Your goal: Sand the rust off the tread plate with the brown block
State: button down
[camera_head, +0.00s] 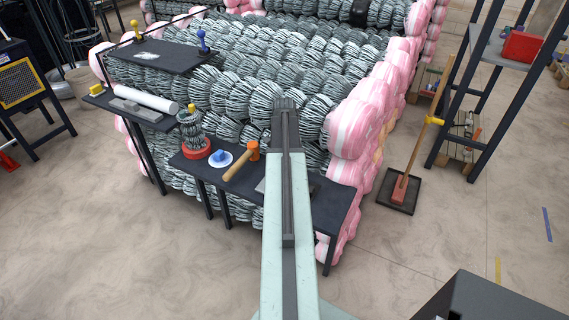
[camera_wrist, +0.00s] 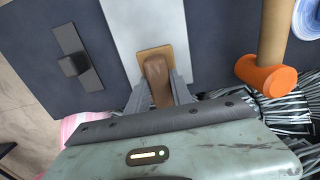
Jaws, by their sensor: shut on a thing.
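The brown block (camera_wrist: 157,83) has a rounded brown grip on a tan base. My gripper (camera_wrist: 158,92) is shut on its grip, one grey finger on each side. The block is over the lower end of a pale grey plate (camera_wrist: 140,22), likely the tread plate, on the dark table. I cannot tell whether the base touches the plate. No rust shows on the visible part of the plate; the block and gripper cover its near end. In the head view my arm hides the gripper and block, and only a sliver of the plate (camera_head: 261,186) shows.
On the dark table (camera_head: 335,197) a mallet (camera_head: 240,162) with an orange head (camera_wrist: 268,78) lies close to the plate. A white disc with a blue knob (camera_head: 220,156) is beyond it. A dark-handled grey bar (camera_wrist: 77,65) is on the plate's other side. Bundled coils stand behind.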

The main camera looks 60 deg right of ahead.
jog(key=shift+a+r, duration=0.1)
jog(key=shift+a, duration=0.6)
jog(key=shift+s+a+f, duration=0.1)
jog(key=shift+a, duration=0.7)
jog(key=shift+s+a+f, duration=0.1)
jog(key=shift+a, duration=0.65)
jog(key=shift+a+r, duration=0.2)
jog(key=shift+a, duration=1.15)
jog(key=shift+d, duration=0.1)
notch_tip(320, 180, up, 7)
jog(key=p, duration=0.7)
jog(key=shift+s, duration=0.1)
